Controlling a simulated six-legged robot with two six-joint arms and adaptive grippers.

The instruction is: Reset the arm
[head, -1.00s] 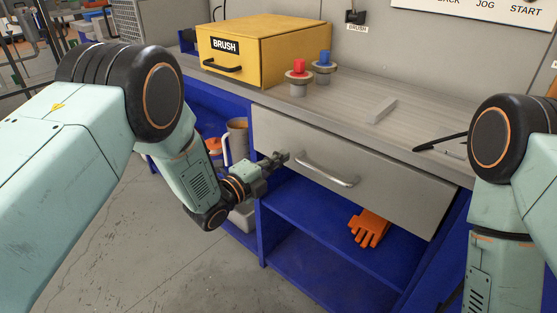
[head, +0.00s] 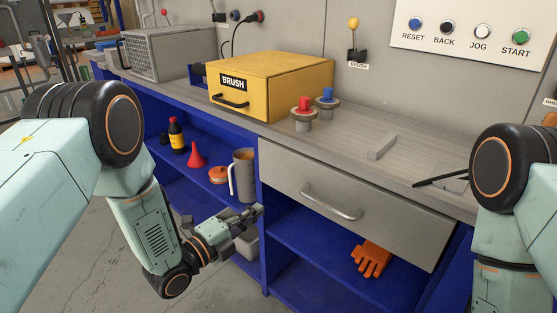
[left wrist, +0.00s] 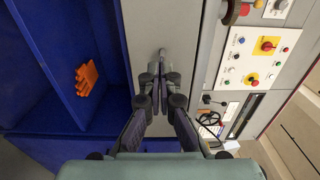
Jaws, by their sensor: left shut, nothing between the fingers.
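My left gripper (head: 248,215) is shut and empty. In the head view it is in front of the blue bench, left of the grey drawer (head: 300,196) and apart from its handle (head: 330,203). In the left wrist view the closed fingers of the left gripper (left wrist: 156,88) point toward the grey drawer front (left wrist: 185,45). The drawer looks shut. My right arm shows at the right edge of the head view, but its gripper is out of the picture.
A yellow BRUSH box (head: 285,85) and red and blue knobbed pieces (head: 304,115) stand on the worktop. A grey mug (head: 243,176) and an orange glove (head: 371,259) lie on the blue shelves. The floor (head: 90,275) in front is clear.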

